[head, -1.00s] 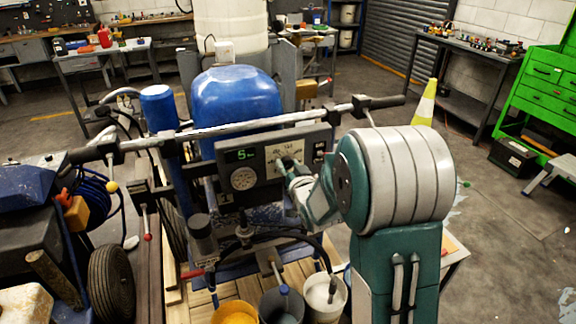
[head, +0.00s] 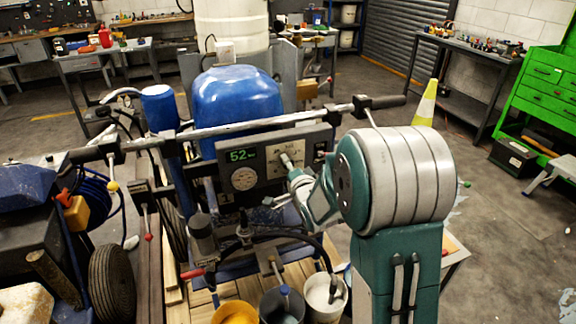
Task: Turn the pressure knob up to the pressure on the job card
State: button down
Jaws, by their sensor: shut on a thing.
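The control panel (head: 225,178) of the line striper shows in the head view, below the handlebar. Its green display (head: 241,155) reads about 52; the small unit beside it is unreadable. A round gauge (head: 243,179) sits below the display. The pressure knob is on the light scale plate (head: 273,148) to the right and is largely covered by my gripper. My gripper (head: 288,162) reaches in from the right and is shut on the knob, its fingers small and partly hidden by my wrist. I cannot make out a job card.
The handlebar (head: 240,127) runs just above the panel. A blue tank (head: 238,95) stands behind it. Hoses and several buckets (head: 325,290) are below. A traffic cone (head: 425,103) and a green tool cabinet (head: 545,90) stand at the right.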

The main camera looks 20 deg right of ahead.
jog(key=m, duration=0.5)
jog(key=shift+m, duration=0.3)
jog(key=m, duration=0.4)
jog(key=shift+f+m, duration=0.15)
jog(key=shift+m, duration=0.15)
jog(key=m, duration=0.8)
jog(key=shift+s+f+m, duration=0.1)
jog(key=shift+f+m, duration=0.05)
jog(key=shift+m, duration=0.45)
jog(key=shift+c, duration=1.3)
grip_release()
jog(key=shift+r, duration=0.2)
